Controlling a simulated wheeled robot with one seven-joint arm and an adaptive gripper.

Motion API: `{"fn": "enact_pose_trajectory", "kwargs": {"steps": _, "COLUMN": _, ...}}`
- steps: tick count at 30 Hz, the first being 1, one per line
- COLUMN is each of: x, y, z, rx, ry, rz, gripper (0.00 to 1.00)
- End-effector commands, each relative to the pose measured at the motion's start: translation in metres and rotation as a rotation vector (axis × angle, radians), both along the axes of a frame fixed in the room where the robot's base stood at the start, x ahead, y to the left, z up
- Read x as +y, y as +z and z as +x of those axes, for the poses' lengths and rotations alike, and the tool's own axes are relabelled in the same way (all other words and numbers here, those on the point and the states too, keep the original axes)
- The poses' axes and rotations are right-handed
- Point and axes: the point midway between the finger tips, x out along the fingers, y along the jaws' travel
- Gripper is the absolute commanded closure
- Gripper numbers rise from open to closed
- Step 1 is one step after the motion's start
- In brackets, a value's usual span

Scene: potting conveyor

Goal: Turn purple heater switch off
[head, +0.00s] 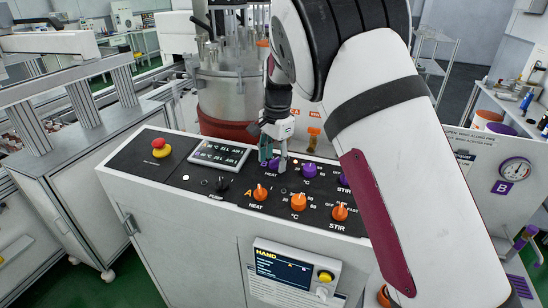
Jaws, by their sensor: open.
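The purple heater switch (275,164) is on the far row of the sloped black control panel (165,188), next to the letter B and above a HEAT label. It is mostly hidden by my gripper (273,157), so I cannot tell which way it points. My gripper reaches down from above with its fingers open, one at the left of the switch and one at its right. I cannot tell whether the fingers touch it.
Purple temperature (310,170) and stir (343,180) knobs sit to the right. Orange heat (260,193), temperature (299,202) and stir (340,212) knobs stand in the near row. A red emergency button (158,143) and display (219,154) are left. A steel vessel (225,95) stands behind.

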Motion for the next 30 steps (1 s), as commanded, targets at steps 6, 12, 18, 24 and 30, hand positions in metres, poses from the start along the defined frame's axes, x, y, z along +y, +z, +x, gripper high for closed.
{"fn": "enact_pose_trajectory", "kwargs": {"steps": 6, "x": -0.0001, "y": 0.0002, "z": 0.0000, "rx": 0.000, "ry": 0.000, "rz": 0.000, "gripper": 0.66}}
{"fn": "enact_pose_trajectory", "kwargs": {"steps": 12, "x": 0.0000, "y": 0.0004, "z": 0.0000, "rx": 0.000, "ry": 0.000, "rz": 0.000, "gripper": 0.99}}
{"fn": "enact_pose_trajectory", "kwargs": {"steps": 18, "x": -0.0001, "y": 0.0003, "z": 0.0002, "rx": 0.000, "ry": 0.010, "rz": -0.001, "gripper": 0.99}}
{"fn": "enact_pose_trajectory", "kwargs": {"steps": 24, "x": -0.0006, "y": 0.0002, "z": 0.0011, "rx": 0.004, "ry": 0.071, "rz": -0.010, "gripper": 0.99}}
{"fn": "enact_pose_trajectory", "kwargs": {"steps": 30, "x": -0.0001, "y": -0.0006, "z": 0.0014, "rx": 0.014, "ry": 0.205, "rz": -0.030, "gripper": 0.99}}
